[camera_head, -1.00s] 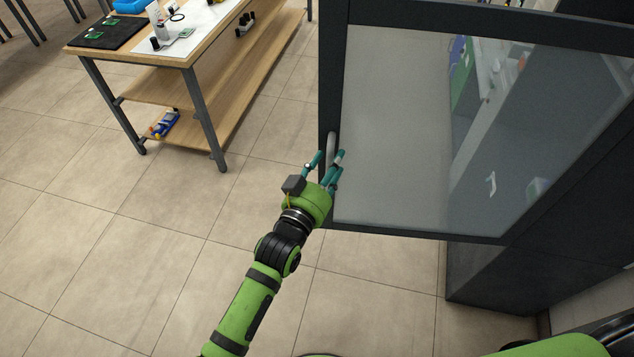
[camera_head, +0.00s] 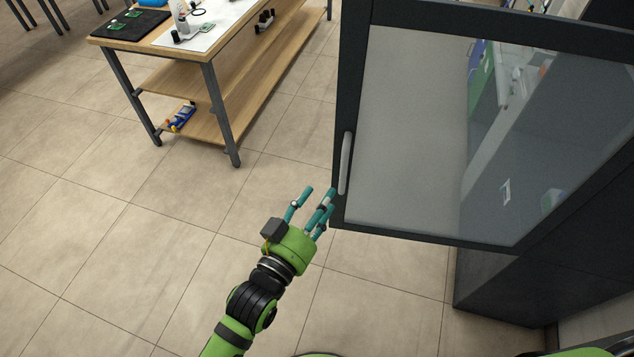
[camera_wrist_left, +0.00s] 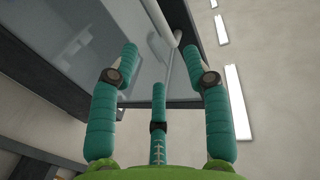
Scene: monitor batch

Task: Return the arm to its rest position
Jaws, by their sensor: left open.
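My left gripper (camera_head: 314,208) is in the head view, in front of the open cabinet door (camera_head: 410,130), below and left of the door's light bar handle (camera_head: 345,163). Its teal fingers are spread and empty, apart from the handle. In the left wrist view the spread fingers (camera_wrist_left: 160,75) show with nothing between them, and the handle (camera_wrist_left: 160,24) lies beyond them at the top. The green and black left arm reaches up from the bottom of the head view. My right gripper is not in view.
The dark-framed glass door stands open from the cabinet (camera_head: 510,280) at the right. A wooden workbench (camera_head: 235,50) with a lower shelf stands at the upper left, holding a black mat (camera_head: 130,24) and small items. The tiled floor (camera_head: 130,250) left of my arm is clear.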

